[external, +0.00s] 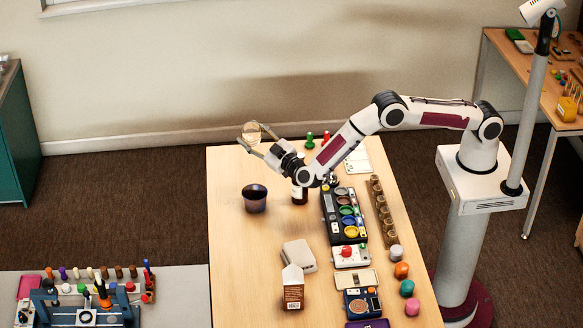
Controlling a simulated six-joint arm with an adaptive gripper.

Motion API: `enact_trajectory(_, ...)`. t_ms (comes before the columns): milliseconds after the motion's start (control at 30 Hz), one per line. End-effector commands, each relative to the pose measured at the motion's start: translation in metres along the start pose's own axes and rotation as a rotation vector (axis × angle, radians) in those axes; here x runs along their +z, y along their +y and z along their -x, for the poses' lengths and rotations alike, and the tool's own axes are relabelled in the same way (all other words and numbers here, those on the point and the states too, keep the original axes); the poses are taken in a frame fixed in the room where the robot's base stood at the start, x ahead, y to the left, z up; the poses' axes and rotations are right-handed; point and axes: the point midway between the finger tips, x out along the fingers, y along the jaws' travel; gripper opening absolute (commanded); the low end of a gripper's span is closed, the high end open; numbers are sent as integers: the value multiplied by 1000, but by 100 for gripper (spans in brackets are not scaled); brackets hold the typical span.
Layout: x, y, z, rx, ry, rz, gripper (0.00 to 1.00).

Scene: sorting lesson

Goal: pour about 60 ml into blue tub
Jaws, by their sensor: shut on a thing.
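The inside of the tub looks dark, and no level can be read. No stream shows between the two.
A black tray of coloured round pots (345,214) lies further right. A pale box (299,255) and a brown-and-white carton (292,288) stand nearer. The table's left front is clear.

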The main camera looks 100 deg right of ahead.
Motion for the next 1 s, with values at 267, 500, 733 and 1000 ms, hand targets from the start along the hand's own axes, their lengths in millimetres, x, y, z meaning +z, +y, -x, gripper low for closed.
enact_trajectory(267,-1,0,0,1,1,0,19)
enact_trajectory(500,2,-1,0,-5,-13,-13,19)
enact_trajectory(733,11,-4,-1,-22,-60,-58,19)
enact_trajectory(1000,19,1,-9,-57,-153,-143,19)
